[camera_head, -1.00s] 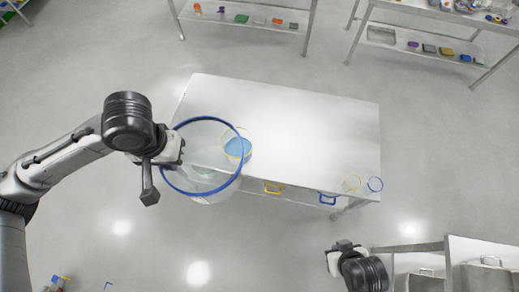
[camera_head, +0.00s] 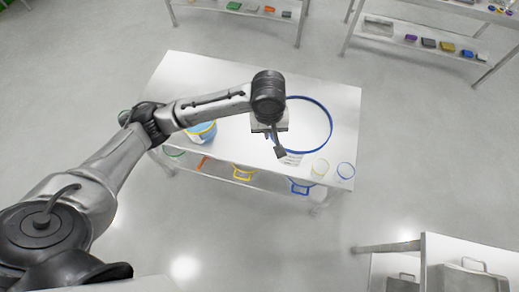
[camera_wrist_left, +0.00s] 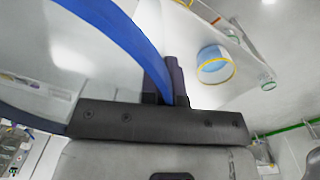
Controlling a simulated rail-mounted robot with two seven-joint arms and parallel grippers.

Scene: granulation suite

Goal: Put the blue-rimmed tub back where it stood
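The large clear tub with a blue rim (camera_head: 331,125) is over the right half of the steel table (camera_head: 225,72) in the head view. My left gripper (camera_head: 283,126) is shut on the left side of its rim. In the left wrist view the blue rim (camera_wrist_left: 125,35) runs between the dark fingers (camera_wrist_left: 166,82). The tub looks upright. I cannot tell whether its base touches the table top. My right gripper is not in view.
A yellow-rimmed tub with blue contents (camera_head: 203,134) stands on the table's left, partly behind my left arm. The back left of the table top is clear.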

